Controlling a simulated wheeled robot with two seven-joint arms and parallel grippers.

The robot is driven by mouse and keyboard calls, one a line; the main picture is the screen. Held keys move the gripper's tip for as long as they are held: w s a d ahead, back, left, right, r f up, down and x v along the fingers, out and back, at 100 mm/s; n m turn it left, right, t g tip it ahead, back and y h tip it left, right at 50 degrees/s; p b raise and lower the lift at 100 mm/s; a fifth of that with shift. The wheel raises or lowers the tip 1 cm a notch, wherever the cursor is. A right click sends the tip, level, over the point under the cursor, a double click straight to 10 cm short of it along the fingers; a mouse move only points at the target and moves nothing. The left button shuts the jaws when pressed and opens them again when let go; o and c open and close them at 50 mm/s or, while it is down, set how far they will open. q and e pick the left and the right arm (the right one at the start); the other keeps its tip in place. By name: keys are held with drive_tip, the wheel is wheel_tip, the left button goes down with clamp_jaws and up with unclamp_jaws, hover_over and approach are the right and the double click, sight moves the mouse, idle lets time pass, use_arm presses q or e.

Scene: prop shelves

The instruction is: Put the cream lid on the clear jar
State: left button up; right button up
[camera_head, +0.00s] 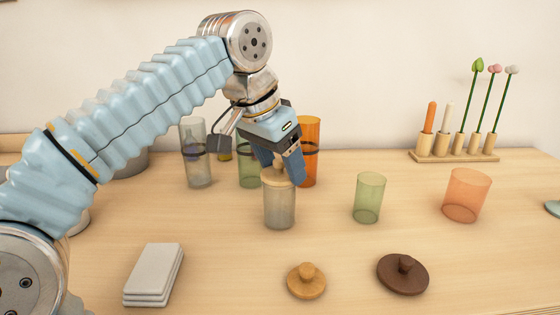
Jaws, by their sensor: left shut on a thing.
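The clear jar (279,211) stands upright near the middle of the table. The cream lid (273,178) is at the jar's mouth, roughly level and in line with it. Whether it rests fully on the rim cannot be told. My left gripper (284,164) points down from above the jar and is shut on the lid's knob. The fingers hide most of the knob. My right gripper is not in view.
A green glass (368,198) and an orange glass (467,195) stand to the right. A tan lid (306,281) and a dark brown lid (403,275) lie in front. Grey stacked slabs (153,274) lie front left. Tall glasses, including an orange one (311,135), stand close behind the jar.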

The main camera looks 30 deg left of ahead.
use_arm(q)
drive_tip(key=shift+f, duration=0.25)
idle(0.3)
drive_tip(key=o, duration=1.1)
drive_tip(key=shift+p+v, duration=0.85)
drive_tip(key=shift+v, duration=5.15)
